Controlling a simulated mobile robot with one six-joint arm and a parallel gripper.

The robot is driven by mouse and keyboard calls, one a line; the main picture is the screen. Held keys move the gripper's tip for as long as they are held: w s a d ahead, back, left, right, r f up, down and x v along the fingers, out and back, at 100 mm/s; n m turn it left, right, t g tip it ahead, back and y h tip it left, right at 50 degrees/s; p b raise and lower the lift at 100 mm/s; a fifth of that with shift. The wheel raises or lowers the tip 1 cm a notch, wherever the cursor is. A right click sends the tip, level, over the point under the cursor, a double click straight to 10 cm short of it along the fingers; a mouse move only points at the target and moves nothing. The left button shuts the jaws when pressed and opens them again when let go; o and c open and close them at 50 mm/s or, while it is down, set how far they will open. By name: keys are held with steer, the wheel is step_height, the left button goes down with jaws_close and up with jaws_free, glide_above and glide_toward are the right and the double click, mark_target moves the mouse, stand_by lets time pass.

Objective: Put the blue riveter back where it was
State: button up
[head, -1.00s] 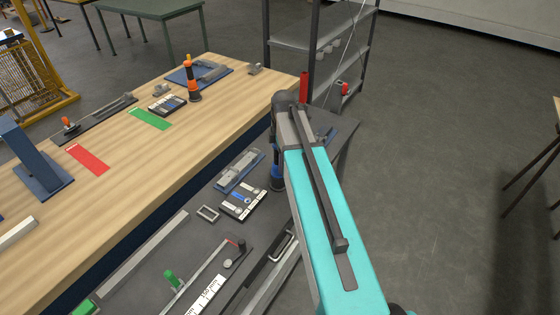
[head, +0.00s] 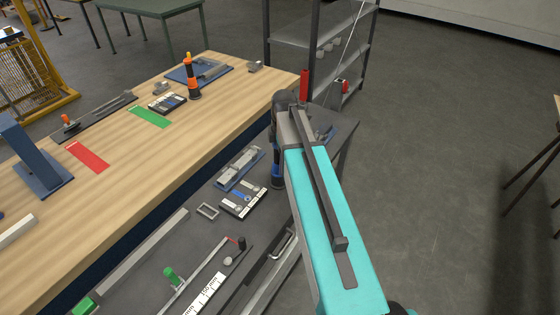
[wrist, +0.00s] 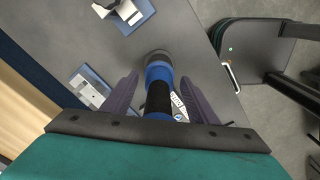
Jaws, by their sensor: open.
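The blue riveter, a blue and black cylinder, shows in the wrist view (wrist: 158,76) with its grey end over the dark grey bench surface. My gripper (wrist: 157,84) is open, with one dark finger on each side of the riveter and a visible gap on both sides. In the head view the riveter's blue band (head: 276,171) shows just left of my teal arm, at the dark bench; the arm hides much of it. It looks upright there. My gripper's fingers are hidden in the head view.
On the dark bench (head: 160,239) are a blue-based fixture (head: 239,169), a labelled black tray (head: 243,200) and a small metal frame (head: 207,211). An orange riveter (head: 193,78) stands on the wooden table (head: 120,165). A metal shelf (head: 340,90) stands behind; open floor lies right.

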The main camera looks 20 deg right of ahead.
steer(key=shift+r, duration=0.45)
steer(key=shift+d+r+b, duration=0.2)
steer(key=shift+r+b, duration=1.45)
steer(key=shift+r, duration=4.35)
steer(key=shift+s+f, duration=0.1)
steer(key=shift+f, duration=0.05)
